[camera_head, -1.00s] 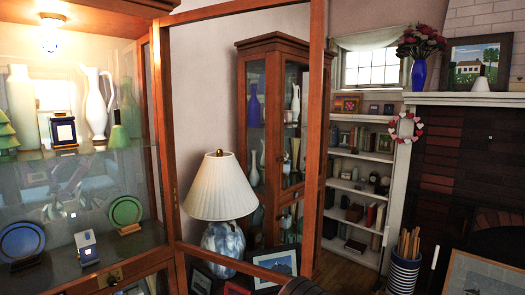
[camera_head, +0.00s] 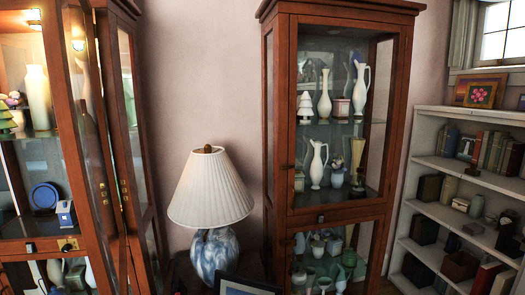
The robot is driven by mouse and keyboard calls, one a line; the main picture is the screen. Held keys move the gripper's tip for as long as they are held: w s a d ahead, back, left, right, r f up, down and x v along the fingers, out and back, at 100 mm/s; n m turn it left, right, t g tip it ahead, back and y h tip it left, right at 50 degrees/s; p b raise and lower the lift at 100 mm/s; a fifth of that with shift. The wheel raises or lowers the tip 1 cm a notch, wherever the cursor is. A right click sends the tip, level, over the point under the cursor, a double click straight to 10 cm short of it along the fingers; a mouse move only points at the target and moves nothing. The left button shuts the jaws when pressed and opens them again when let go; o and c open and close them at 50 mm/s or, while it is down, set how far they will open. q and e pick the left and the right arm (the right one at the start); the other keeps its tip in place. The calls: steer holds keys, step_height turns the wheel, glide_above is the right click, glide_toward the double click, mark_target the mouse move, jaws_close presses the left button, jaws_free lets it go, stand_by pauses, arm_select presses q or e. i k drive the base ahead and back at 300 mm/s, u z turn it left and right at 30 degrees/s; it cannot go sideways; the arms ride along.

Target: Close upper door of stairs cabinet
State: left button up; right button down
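A lit wooden cabinet (camera_head: 68,165) stands at the left edge, with glass panes and shelves of ornaments. Its upper front frame (camera_head: 60,110) shows at a steep angle, with brass fittings beside it. I cannot tell how far its upper door stands from the cabinet body. A second tall glass cabinet (camera_head: 281,110) stands right of centre. Its upper glass door (camera_head: 335,212) looks shut above a lower glass door (camera_head: 338,285). Nothing in view labels either one as the stairs cabinet. Neither of my grippers is in view.
A lamp with a white pleated shade (camera_head: 210,188) and blue marbled base (camera_head: 213,255) stands between the cabinets. A picture frame (camera_head: 245,287) leans low in front of it. A white bookshelf (camera_head: 465,112) stands at the right beneath a window (camera_head: 502,35).

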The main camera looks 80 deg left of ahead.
mark_target(69, 30)
steer(key=i, duration=0.7)
steer(key=u, duration=4.35)
steer(key=i, duration=0.25)
steer(key=z, duration=0.1)
